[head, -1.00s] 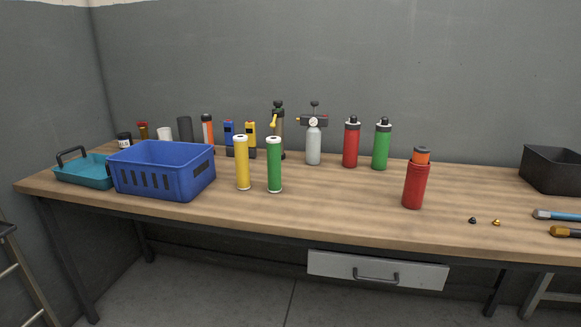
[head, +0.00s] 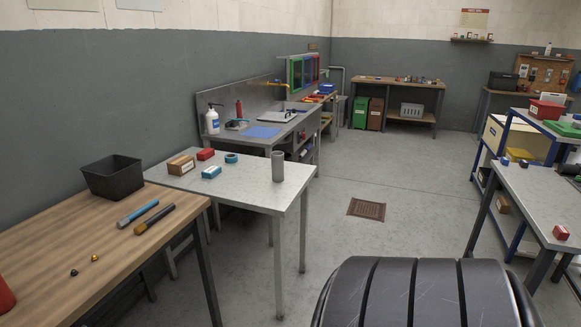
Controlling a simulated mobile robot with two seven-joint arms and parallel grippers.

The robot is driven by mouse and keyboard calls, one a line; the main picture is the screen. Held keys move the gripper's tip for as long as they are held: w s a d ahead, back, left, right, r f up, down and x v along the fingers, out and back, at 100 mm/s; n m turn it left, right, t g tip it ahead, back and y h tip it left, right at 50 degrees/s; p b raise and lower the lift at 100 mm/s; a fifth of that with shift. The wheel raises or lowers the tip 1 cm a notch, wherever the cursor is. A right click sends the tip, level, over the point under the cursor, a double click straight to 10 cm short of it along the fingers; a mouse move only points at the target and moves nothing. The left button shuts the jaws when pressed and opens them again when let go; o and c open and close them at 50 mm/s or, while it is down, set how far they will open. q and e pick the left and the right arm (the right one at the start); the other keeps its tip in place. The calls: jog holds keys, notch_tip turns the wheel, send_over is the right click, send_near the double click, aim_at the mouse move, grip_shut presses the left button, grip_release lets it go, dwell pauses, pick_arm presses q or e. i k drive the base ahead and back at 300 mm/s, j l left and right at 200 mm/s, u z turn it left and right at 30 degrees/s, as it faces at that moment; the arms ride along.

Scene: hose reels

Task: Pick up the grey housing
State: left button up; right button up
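A plain grey upright cylinder (head: 278,167), the one thing in view that looks like the grey housing, stands near the right front corner of a light grey table (head: 240,187). Its full height shows and nothing covers it. I cannot see inside it. Neither of my grippers is in view.
On the same table are a cardboard box (head: 181,165), a red block (head: 206,154), a teal box (head: 211,173) and a tape roll (head: 231,158). A wooden bench (head: 75,235) adjoins at left. Open floor (head: 330,245) lies right of the table, with a drain grate (head: 367,209).

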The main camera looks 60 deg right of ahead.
aim_at(277, 157)
jog(key=l+z, duration=0.1)
jog(key=z, duration=1.4)
jog(key=l+z, duration=0.2)
jog(key=l, duration=0.15)
jog(key=i+l+z, duration=0.2)
jog(key=k+l, duration=0.05)
jog(key=l, duration=0.1)
